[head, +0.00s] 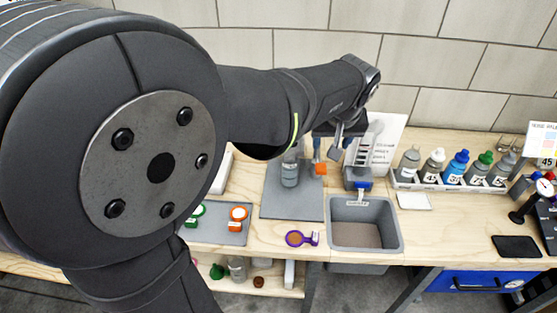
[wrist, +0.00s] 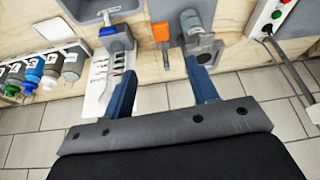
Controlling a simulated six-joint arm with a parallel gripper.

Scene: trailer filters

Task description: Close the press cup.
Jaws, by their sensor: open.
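My gripper (wrist: 160,68) is open and empty, its two blue-grey fingers apart in the wrist view. It also shows at the arm's far end in the head view (head: 330,142), above the back of the bench. A grey upright cylinder (head: 290,172) stands on a grey mat; in the wrist view it lies beyond the right fingertip (wrist: 190,20), with a grey bracket beside it. An orange piece (head: 320,168) shows between the fingers in the wrist view (wrist: 160,33). A grey and blue device (head: 359,180) lies beyond the left fingertip (wrist: 118,40). I cannot tell which part is the press cup.
A grey sink (head: 397,245) is set in the bench. A rack of several bottles (head: 438,186) stands right. Purple (head: 300,238), orange and green ring-shaped tools lie at the front. A white sheet (head: 385,140) stands behind; the tiled wall (head: 430,60) is close.

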